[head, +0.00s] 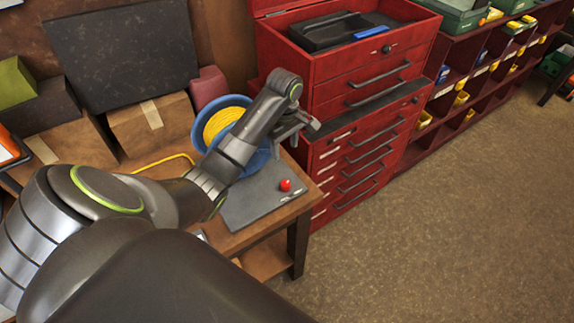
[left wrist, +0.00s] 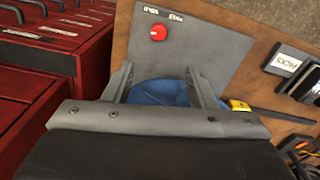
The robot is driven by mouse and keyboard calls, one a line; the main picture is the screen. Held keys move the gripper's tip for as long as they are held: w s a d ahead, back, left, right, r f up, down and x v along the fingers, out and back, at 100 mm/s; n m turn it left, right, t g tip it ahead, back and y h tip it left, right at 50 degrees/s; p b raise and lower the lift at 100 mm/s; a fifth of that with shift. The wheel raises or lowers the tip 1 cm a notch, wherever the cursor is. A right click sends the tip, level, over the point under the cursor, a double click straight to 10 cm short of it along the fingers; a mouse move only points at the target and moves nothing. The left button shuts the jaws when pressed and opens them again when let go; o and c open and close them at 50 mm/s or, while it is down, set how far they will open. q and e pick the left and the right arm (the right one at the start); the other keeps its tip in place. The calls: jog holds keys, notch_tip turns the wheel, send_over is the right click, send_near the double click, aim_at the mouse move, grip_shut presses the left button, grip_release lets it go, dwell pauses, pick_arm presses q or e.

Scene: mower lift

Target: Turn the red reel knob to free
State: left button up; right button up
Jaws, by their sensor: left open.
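The red reel knob (head: 285,185) is a small round knob on a grey plate (head: 248,205) at the right end of the workbench. It also shows at the top of the left wrist view (left wrist: 158,32), with two small white labels beside it that I cannot read surely. Which way the knob is turned is not clear. A blue reel (head: 198,128) with yellow line stands behind the plate, partly hidden by my left arm. My left gripper (head: 308,122) is open and empty above and behind the knob, apart from it. In the wrist view its fingers (left wrist: 158,78) straddle the blue reel. My right gripper is not in view.
A red tool chest (head: 350,90) stands right behind the bench, close to my left gripper. Cardboard boxes (head: 150,122) and a dark panel (head: 122,55) are at the back left. Red shelves (head: 470,85) with bins stand farther right. The floor at right is clear.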

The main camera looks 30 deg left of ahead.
pick_arm(q)
notch_tip(320, 180, down, 2)
jog(key=b, duration=0.6)
send_near(286, 183)
notch_tip(286, 183, down, 6)
jog(key=b, duration=0.7)
jog(key=shift+s+f, duration=0.1)
jog(key=shift+f, duration=1.25)
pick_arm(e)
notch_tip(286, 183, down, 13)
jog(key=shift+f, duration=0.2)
pick_arm(q)
jog(key=c, duration=1)
jog(key=shift+o, duration=0.2)
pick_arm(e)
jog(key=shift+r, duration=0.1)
